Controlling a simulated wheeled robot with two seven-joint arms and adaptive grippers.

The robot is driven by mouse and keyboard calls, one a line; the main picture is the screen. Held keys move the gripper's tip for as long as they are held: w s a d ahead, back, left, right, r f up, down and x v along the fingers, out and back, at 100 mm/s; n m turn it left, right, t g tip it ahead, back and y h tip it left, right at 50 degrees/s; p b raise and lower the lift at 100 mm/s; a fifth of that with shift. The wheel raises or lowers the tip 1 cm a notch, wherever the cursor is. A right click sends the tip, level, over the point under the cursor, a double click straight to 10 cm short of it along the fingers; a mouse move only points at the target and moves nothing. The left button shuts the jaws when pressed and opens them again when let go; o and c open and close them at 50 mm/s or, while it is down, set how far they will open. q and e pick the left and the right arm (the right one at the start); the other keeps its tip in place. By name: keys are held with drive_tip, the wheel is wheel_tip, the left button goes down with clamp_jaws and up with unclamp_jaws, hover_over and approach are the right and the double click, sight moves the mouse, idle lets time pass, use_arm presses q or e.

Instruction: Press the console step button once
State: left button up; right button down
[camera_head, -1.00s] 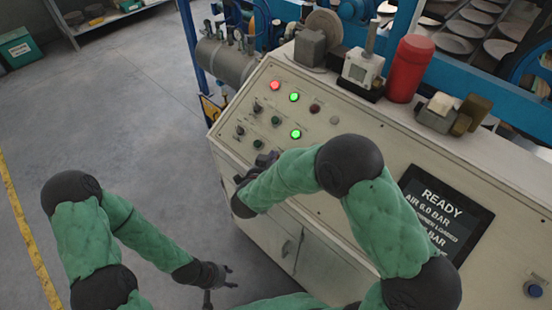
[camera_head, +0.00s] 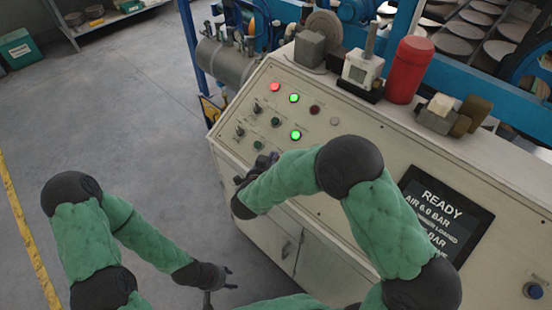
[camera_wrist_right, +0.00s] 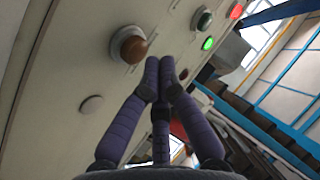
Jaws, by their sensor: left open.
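The console (camera_head: 330,185) has a sloped cream panel with lamps, knobs and buttons; their labels are too small to read, so I cannot tell which is the step button. A dark red button (camera_head: 314,109) and a pale round button (camera_head: 334,121) sit on the panel. The wrist view shows an orange-brown button (camera_wrist_right: 129,45) and a pale button (camera_wrist_right: 92,104). My right gripper (camera_head: 266,160) is over the panel's lower front edge. In the wrist view its fingertips (camera_wrist_right: 166,66) are together, apart from the orange-brown button. My left gripper (camera_head: 229,278) is open and empty, low over the floor.
A screen (camera_head: 444,213) reads READY. A blue button (camera_head: 533,290) is at the console's lower right. A red cylinder (camera_head: 409,69) and small blocks stand on the console's back ledge.

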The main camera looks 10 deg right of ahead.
drive_tip(key=shift+f, duration=0.15)
drive_tip(key=shift+w+d+f, duration=0.1)
drive_tip(key=shift+d+f, duration=0.1)
drive_tip(key=shift+f, duration=0.05)
